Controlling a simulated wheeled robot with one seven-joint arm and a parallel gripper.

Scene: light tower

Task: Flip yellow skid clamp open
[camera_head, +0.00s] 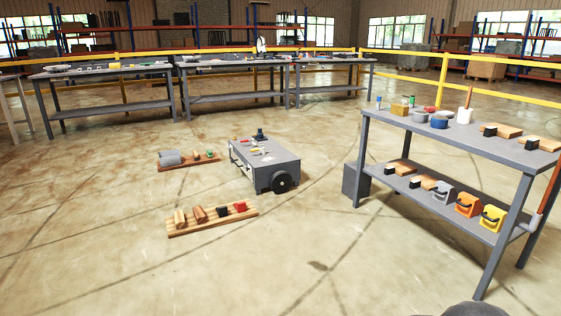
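A yellow clamp-like piece (493,217) with a dark bar across its front sits on the lower shelf of the grey table at the right, near the shelf's front end. It is small here, and I cannot tell whether it is open or shut. An orange piece of similar shape (467,204) and a grey one (443,191) stand beside it, farther back along the shelf. My gripper is not in view. A dark rounded shape at the bottom edge is too cropped to identify.
The right table (503,149) holds pots, blocks and wooden boards. A grey wheeled cart (281,172) and low wooden pallets (214,219) stand on the open floor. Long grey tables (107,106) and a yellow railing (401,78) run behind. The foreground floor is clear.

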